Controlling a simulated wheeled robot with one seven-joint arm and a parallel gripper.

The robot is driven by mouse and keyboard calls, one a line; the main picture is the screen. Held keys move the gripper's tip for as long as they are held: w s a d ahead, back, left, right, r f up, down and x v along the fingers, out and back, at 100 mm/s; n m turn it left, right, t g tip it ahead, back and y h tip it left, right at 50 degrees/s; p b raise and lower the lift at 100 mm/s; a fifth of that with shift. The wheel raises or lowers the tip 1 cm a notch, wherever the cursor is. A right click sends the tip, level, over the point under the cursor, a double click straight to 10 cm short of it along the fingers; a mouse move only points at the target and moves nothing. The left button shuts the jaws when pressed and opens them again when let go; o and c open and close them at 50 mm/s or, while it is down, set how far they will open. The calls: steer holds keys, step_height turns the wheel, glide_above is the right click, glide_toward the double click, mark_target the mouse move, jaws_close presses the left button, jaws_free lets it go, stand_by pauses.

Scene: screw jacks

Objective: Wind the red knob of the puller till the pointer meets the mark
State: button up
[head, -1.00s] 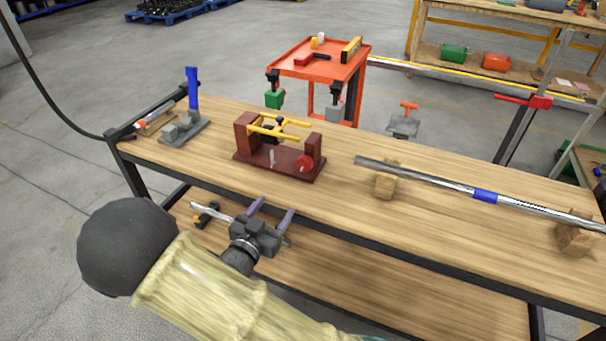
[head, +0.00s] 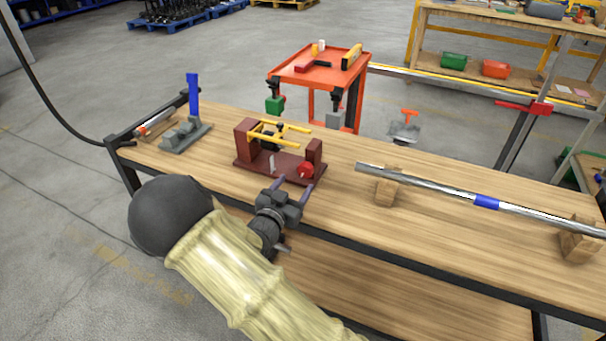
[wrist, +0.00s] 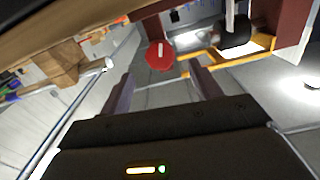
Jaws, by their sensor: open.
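The puller (head: 272,165) is a dark red frame with yellow bars, standing on the wooden bench. Its red knob (head: 306,170) is on the right end, facing the front of the bench. A pale pointer-like piece (head: 271,163) stands at its front; whether it meets a mark is too small to tell. My gripper (head: 292,184) is open and empty, just in front of the puller at the bench's front edge. In the wrist view the red knob (wrist: 160,55) with a white stripe lies ahead of the fingers (wrist: 158,88), between their lines and apart from them.
A steel rod with a blue band (head: 486,201) rests on wooden blocks (head: 388,190) to the right. A grey device with a blue handle (head: 193,95) stands at the bench's left end. An orange cart (head: 322,68) stands behind. Bare bench top (head: 440,235) lies at right.

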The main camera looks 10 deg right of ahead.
mark_target(304, 172)
steer(key=x, duration=0.6)
steer(key=shift+w+d, duration=0.1)
steer(key=c, duration=1)
steer(key=shift+o, duration=0.2)
steer(key=shift+f+m+b, duration=0.2)
steer(key=shift+m+b, duration=0.7)
steer(key=shift+b, duration=0.3)
steer(key=shift+r+m+b, duration=0.15)
steer(key=shift+m+b, duration=0.4)
steer(key=shift+m, duration=0.25)
steer(key=o, duration=1)
steer(key=shift+c, duration=0.2)
